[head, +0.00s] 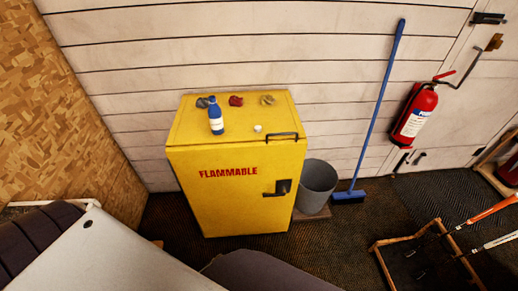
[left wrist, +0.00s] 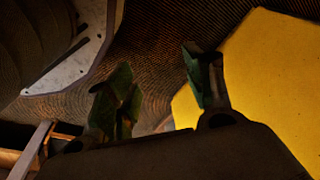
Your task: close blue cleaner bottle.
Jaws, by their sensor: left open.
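The blue cleaner bottle (head: 216,121) with a white label stands upright on top of the yellow flammable cabinet (head: 210,190), left of its middle. A small white piece (head: 257,128), which looks like a cap, lies to the right of the bottle on the cabinet top. My left gripper (left wrist: 158,62) shows in the left wrist view with its two fingers apart and nothing between them. The cabinet's yellow surface is at the right of that view, apart from the fingers. Neither gripper shows in the head view.
Grey, red and tan crumpled rags (head: 236,101) lie behind the bottle. A handle (head: 283,136) sits at the cabinet's front right. A grey bin (head: 316,186), a blue broom (head: 380,100) and a red extinguisher (head: 416,112) stand or hang to the right. Dark floor lies in front.

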